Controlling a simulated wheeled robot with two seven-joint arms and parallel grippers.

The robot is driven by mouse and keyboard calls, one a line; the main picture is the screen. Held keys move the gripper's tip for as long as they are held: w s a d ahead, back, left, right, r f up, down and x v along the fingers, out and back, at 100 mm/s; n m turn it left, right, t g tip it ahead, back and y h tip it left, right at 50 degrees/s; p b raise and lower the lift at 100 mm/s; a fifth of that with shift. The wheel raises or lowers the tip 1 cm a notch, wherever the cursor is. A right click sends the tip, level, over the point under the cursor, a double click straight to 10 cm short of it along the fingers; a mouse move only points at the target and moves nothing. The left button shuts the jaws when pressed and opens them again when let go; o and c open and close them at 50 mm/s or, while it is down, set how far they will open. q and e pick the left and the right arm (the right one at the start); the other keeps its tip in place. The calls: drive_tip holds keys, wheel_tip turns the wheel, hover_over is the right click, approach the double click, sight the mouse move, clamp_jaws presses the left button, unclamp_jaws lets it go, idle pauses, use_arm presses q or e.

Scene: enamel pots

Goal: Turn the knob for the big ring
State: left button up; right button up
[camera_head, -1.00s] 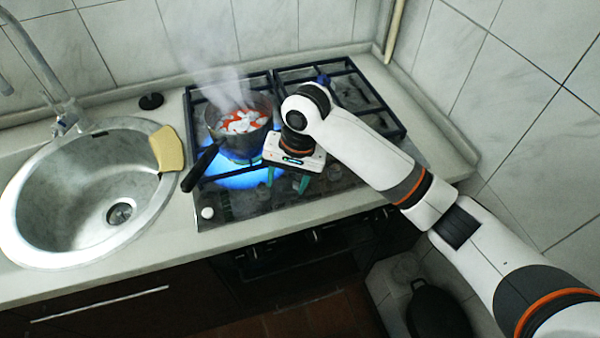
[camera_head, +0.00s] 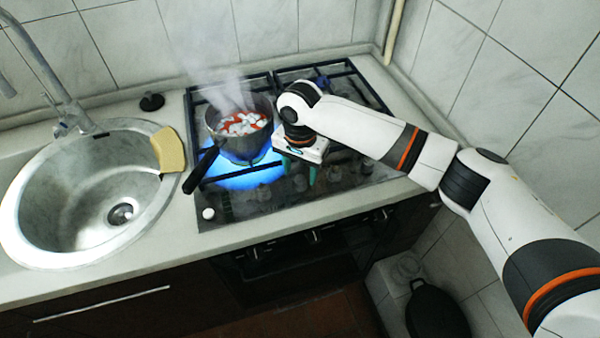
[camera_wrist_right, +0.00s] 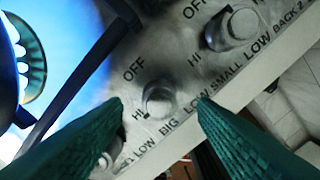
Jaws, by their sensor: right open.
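The knob marked BIG (camera_wrist_right: 160,98) is a round grey metal knob on the hob's front panel, with OFF, HI and LOW around it. My right gripper (camera_head: 299,170) is open above the front of the hob, teal fingers pointing down. In the right wrist view the knob shows between its two fingertips, apart from both; whether the fingers are down at knob height I cannot tell. A dark pot (camera_head: 238,130) with red and white contents steams over a blue flame (camera_head: 245,176) at the front left burner. My left gripper is out of view.
The knob marked SMALL (camera_wrist_right: 238,25) is beside the BIG one; another knob is partly hidden by the left finger. The pot's black handle (camera_head: 200,170) points front left. A white knob (camera_head: 208,213) is at the hob's left corner. A sponge (camera_head: 168,150) lies by the sink (camera_head: 85,190).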

drive_tip(key=shift+f, duration=1.25)
drive_tip(key=c, duration=1)
drive_tip(key=shift+r+n+p, duration=0.2)
drive_tip(key=shift+n+p, duration=0.7)
drive_tip(key=shift+p, duration=0.25)
drive_tip(key=shift+n+p, duration=0.8)
drive_tip(key=shift+n, duration=0.1)
drive_tip(key=n+p, duration=0.2)
drive_tip(key=n, duration=0.2)
drive_tip(key=shift+p, duration=0.4)
drive_tip(key=n+p, duration=0.1)
drive_tip(key=n, duration=0.4)
drive_tip(key=shift+f+p, duration=0.1)
drive_tip(key=shift+p, duration=0.25)
drive_tip(key=n+p, duration=0.1)
drive_tip(key=n, duration=0.4)
